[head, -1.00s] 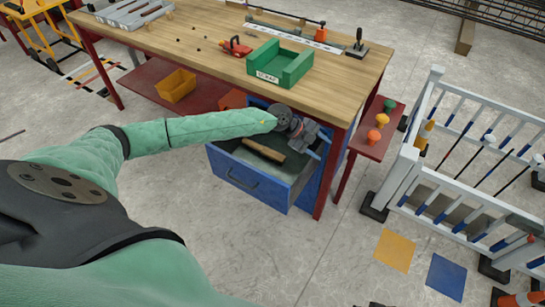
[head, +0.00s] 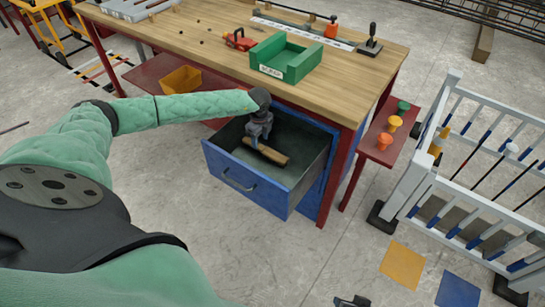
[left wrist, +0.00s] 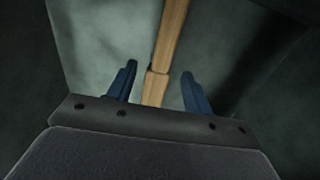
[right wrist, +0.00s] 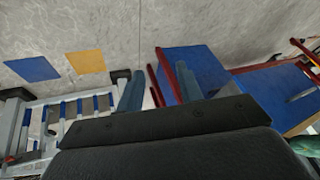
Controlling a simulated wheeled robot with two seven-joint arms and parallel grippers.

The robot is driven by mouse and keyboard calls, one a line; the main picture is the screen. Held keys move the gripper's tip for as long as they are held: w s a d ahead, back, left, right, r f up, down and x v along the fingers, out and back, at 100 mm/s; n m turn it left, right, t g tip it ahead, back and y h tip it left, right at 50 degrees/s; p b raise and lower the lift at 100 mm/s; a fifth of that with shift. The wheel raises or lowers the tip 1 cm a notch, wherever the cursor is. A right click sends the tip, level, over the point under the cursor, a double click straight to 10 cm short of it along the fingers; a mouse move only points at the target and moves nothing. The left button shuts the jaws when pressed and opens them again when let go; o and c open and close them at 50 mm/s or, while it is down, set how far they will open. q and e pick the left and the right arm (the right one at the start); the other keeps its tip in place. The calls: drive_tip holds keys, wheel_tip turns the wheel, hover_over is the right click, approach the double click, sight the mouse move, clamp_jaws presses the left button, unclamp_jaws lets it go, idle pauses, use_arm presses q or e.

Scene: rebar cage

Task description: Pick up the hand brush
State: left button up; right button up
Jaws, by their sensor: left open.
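The hand brush (head: 273,156) lies in the open blue drawer (head: 240,181) under the workbench; its wooden part shows in the head view. My left gripper (head: 256,142) points down into the drawer at the brush's left part. In the left wrist view, the brush's wooden handle (left wrist: 171,32) runs between the two spread fingers of my left gripper (left wrist: 158,74), with gaps on both sides. The bristles cannot be made out. My right gripper (right wrist: 158,88) is open and empty, outside the drawer in the right wrist view.
The workbench top (head: 210,58) overhangs the drawer's back and carries a green bin (head: 287,59). A red side shelf (head: 377,148) with coloured caps and a white railing (head: 413,185) stand to the right. The floor before the drawer is clear.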

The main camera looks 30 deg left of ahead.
sight(262, 147)
use_arm(q)
drive_tip(key=shift+w+f, duration=0.1)
drive_tip(key=shift+f, duration=0.8)
drive_tip(key=f, duration=0.2)
drive_tip(key=f+p, duration=0.1)
drive_tip(key=f, duration=0.1)
drive_tip(key=shift+d, duration=0.3)
drive_tip(key=shift+f, duration=0.25)
clamp_jaws()
use_arm(e)
drive_tip(key=r, duration=0.2)
drive_tip(key=d+r, duration=0.1)
drive_tip(key=shift+s+d+r+g, duration=0.1)
drive_tip(key=shift+s+r+g, duration=0.1)
drive_tip(key=shift+s+g, duration=0.15)
use_arm(q)
drive_tip(key=shift+r, duration=0.15)
